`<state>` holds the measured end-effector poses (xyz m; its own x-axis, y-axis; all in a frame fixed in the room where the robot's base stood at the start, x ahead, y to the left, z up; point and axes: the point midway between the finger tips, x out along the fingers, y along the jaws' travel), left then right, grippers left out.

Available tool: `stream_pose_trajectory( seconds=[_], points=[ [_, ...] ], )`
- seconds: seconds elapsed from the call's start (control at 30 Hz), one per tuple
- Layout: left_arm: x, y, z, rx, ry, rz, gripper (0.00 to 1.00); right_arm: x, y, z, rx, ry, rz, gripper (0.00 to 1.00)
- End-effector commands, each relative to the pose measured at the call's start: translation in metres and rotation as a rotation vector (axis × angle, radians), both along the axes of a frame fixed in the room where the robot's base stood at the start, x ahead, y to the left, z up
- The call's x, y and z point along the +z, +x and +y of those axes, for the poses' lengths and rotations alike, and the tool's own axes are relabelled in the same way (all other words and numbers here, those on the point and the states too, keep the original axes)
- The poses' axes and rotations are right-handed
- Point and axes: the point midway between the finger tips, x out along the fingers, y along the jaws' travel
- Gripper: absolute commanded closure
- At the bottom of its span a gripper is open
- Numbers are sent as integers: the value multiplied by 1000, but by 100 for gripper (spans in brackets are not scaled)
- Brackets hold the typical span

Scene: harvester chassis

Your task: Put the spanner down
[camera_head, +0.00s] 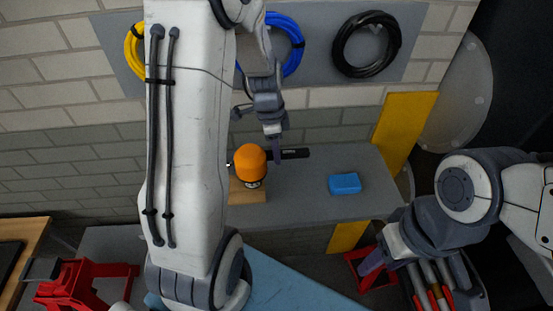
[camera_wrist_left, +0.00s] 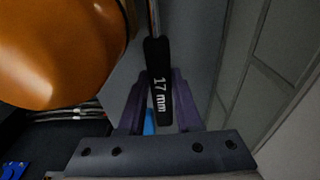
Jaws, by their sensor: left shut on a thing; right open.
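The spanner (camera_head: 294,154) has a black handle, and part of it is hidden behind an orange dome. My left gripper (camera_head: 277,152) is shut on it at the far side of the grey table. In the left wrist view the black handle, marked "17 mm" (camera_wrist_left: 160,88), lies between the purple fingers, with the metal shaft leading away. I cannot tell whether the spanner touches the table. My right gripper (camera_head: 390,262) is open at the lower right, apart from the spanner and low beside the table.
A blue block (camera_head: 345,184) lies to the right on the grey table (camera_head: 300,205). Bare tabletop lies between them. A brick wall stands behind.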

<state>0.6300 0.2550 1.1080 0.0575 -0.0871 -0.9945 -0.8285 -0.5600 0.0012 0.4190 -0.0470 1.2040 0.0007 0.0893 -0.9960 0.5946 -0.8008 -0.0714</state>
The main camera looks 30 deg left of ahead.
Motion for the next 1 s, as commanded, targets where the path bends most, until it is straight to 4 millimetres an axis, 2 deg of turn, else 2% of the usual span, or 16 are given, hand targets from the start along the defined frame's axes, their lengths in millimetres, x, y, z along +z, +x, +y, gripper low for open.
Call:
stream_pose_trajectory(
  seconds=[0.47,0.87,0.9,0.97,1.0],
  points=[
    [-52,0,-1,0,0,2,100,13,0,0,2,0,0,50],
    [-59,1,-1,-1,2,-3,100,8,0,0,2,0,0,50],
    [-59,1,-1,-1,1,-2,63,8,0,0,2,0,0,50],
    [-58,1,-1,-1,1,-2,40,9,0,0,2,0,0,50],
    [-58,1,-1,-1,1,-2,37,9,0,0,2,0,0,50]
  ],
)
